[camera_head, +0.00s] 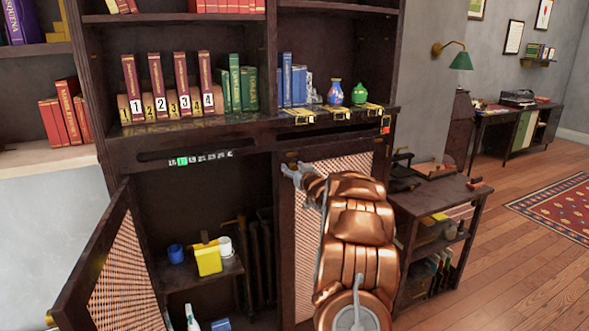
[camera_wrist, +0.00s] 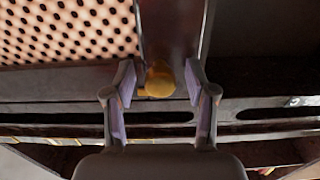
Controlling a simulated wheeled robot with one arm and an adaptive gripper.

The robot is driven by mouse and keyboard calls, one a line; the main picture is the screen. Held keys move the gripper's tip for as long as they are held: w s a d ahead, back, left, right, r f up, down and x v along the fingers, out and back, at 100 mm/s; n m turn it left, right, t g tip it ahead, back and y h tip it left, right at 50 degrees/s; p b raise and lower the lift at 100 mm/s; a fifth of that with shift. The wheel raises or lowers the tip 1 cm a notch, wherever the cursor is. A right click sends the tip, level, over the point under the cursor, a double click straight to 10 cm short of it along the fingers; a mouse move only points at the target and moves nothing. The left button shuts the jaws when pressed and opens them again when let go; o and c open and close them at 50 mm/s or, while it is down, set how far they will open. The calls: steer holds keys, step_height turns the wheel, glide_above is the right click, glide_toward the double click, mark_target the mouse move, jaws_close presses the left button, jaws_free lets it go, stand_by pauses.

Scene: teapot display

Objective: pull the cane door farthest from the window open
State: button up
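The right cane door (camera_head: 308,240) of the dark cabinet looks closed, partly hidden behind my copper arm. The left cane door (camera_head: 120,280) stands swung open. My gripper (camera_head: 291,171) is at the upper left part of the right door, by its frame. In the wrist view my gripper (camera_wrist: 160,75) is open, its two fingers on either side of a round brass knob (camera_wrist: 160,80) with gaps at both sides. The cane panel (camera_wrist: 65,30) shows at the upper left there. No window is in view.
Inside the open left side, a shelf (camera_head: 190,275) bears a blue mug (camera_head: 176,253), a yellow box (camera_head: 208,258) and a white cup (camera_head: 225,246). Numbered books (camera_head: 157,85) stand above. A side table (camera_head: 450,188) is close on the right; wooden floor (camera_head: 500,270) is clear beyond.

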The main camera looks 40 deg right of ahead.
jaws_close()
steer(key=shift+s, duration=0.1)
stand_by(0.5)
